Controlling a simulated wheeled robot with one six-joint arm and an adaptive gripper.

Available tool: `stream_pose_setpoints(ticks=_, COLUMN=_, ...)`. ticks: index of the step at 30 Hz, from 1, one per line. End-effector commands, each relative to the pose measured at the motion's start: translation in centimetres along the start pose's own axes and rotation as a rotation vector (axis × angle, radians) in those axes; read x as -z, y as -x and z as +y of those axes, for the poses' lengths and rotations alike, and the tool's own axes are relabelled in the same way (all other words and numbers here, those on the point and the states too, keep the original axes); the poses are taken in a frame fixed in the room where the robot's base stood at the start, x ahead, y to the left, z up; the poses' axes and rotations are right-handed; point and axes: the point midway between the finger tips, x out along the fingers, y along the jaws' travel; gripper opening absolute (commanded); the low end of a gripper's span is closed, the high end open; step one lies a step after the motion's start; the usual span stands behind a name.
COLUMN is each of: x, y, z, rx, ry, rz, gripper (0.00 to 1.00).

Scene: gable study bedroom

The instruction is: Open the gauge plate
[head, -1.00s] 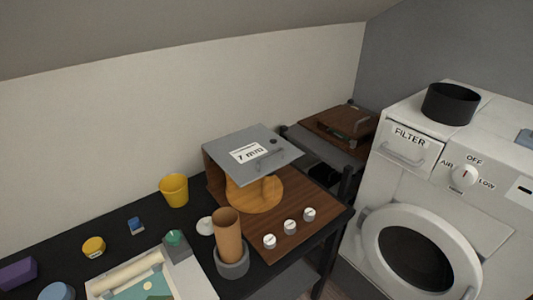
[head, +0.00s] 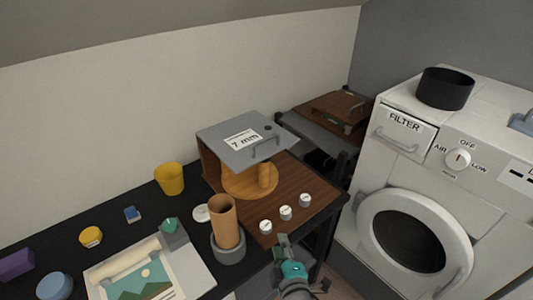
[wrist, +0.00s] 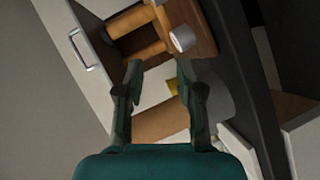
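The gauge plate (head: 248,138) is a flat grey sheet with a "7 mm" label and a bar handle (head: 264,148) near its front edge. It lies over a brown wooden unit with a round wooden piece (head: 250,181) under it. In the wrist view a pale panel with a bar handle (wrist: 84,50), which looks like the plate, is at the upper left. My gripper (head: 283,241) is in front of the wooden board, below and apart from the plate. In the wrist view its fingers (wrist: 158,72) are spread with nothing held between them.
Three white knobs (head: 285,213) sit on the board between my gripper and the plate. A brown tube (head: 223,222) in a grey ring stands left of my gripper. A yellow cup (head: 169,179) is farther back. The white machine (head: 432,180) stands at the right.

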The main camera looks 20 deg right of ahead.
Motion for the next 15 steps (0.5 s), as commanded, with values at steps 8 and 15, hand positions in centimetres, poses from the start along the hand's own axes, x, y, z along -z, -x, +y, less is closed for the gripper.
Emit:
stream_pose_setpoints(ticks=8, x=4.0, y=-6.4, z=7.3, rx=-0.073, ry=0.200, rz=-0.099, gripper=0.37)
stream_pose_setpoints(ticks=15, x=7.4, y=-9.8, z=14.4, rx=-0.115, ry=0.336, rz=-0.207, gripper=0.37)
